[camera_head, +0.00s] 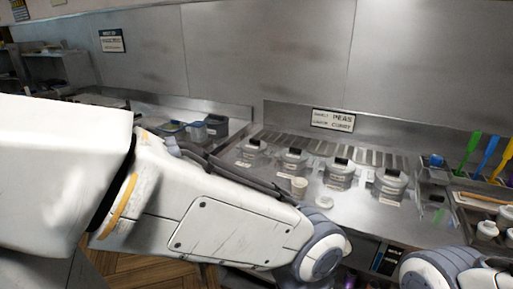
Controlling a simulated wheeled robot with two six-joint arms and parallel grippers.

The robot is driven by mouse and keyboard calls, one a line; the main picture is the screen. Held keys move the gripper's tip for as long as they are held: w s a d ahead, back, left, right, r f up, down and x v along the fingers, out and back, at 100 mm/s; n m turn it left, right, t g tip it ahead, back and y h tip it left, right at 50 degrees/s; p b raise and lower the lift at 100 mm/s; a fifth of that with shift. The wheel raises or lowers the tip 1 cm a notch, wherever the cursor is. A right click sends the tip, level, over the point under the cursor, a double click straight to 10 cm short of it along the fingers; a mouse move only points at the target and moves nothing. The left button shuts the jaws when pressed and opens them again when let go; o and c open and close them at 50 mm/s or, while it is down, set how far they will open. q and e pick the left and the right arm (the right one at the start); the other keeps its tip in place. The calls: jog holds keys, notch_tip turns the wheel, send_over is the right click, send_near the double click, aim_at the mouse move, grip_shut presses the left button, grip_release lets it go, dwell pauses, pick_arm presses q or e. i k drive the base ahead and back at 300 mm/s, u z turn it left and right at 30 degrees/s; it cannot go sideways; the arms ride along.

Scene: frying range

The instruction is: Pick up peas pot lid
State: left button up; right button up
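A row of several metal pots stands in the steel counter, at the middle and right of the head view. They include a far-left pot (252,152), a second pot (293,163), a third pot (340,177) and a right pot (389,188). Each has a lid with a dark handle and a pale label in front. The labels are too small to read, so I cannot tell which pot holds peas. My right arm shows at the bottom right, without a clear gripper.
Dark bins (215,126) stand to the left. Coloured utensils (487,155) stand upright at the right. The steel back wall (270,50) bounds the counter.

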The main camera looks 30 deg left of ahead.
aim_at(252, 145)
jog(key=k, duration=0.65)
jog(key=u, duration=0.75)
jog(key=i, duration=2.1)
jog(key=z, duration=0.7)
